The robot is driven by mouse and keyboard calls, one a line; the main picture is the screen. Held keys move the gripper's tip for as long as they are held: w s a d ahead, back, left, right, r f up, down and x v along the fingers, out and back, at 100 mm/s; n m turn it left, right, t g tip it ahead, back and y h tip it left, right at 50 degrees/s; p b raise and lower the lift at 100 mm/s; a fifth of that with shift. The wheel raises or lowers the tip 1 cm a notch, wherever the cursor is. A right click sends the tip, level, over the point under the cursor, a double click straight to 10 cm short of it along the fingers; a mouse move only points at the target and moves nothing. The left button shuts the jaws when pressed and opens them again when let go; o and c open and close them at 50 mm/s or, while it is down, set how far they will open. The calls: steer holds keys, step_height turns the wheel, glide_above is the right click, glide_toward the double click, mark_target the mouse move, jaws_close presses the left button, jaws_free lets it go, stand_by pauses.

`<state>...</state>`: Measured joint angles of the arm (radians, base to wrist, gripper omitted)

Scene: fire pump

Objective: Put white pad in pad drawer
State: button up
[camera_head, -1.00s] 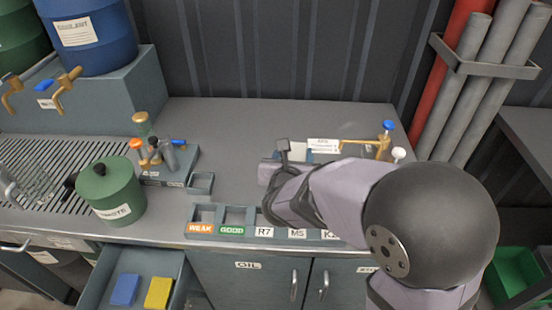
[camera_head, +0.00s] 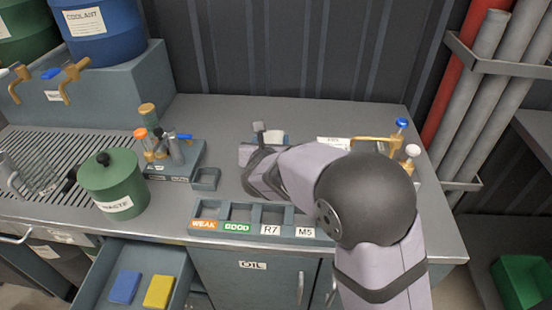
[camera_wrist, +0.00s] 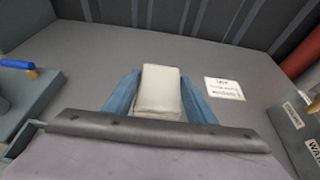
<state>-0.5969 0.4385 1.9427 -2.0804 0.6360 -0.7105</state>
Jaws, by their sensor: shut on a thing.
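The white pad (camera_wrist: 161,92) is a pale block between the two blue fingers of my gripper (camera_wrist: 160,100) in the wrist view. The fingers are shut on its sides. In the head view my gripper (camera_head: 271,138) is over the back middle of the bench, and my own arm hides most of the grip. An open drawer (camera_head: 182,280) shows at the lower left of the head view. A blue pad (camera_head: 125,287) and a yellow pad (camera_head: 159,291) lie side by side in it. My gripper is well up and to the right of this drawer.
A labelled rack (camera_head: 235,212) stands along the bench's front edge. A green waste can (camera_head: 112,185) stands left, beside a vial stand (camera_head: 175,160) and a small empty square holder (camera_head: 206,178). A white card (camera_head: 333,142) lies right of my gripper. Brass fittings stand at the right.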

steer(key=shift+f, duration=3.75)
steer(key=shift+f, duration=0.25)
steer(key=o, duration=1)
steer(key=shift+r, duration=0.1)
steer(key=shift+r, duration=0.25)
steer(key=b+v, duration=0.1)
steer(key=v, duration=1)
steer(key=shift+o, duration=0.6)
steer(key=shift+s+r+b, duration=0.15)
steer(key=shift+s+b, duration=0.15)
steer(key=shift+s, duration=0.15)
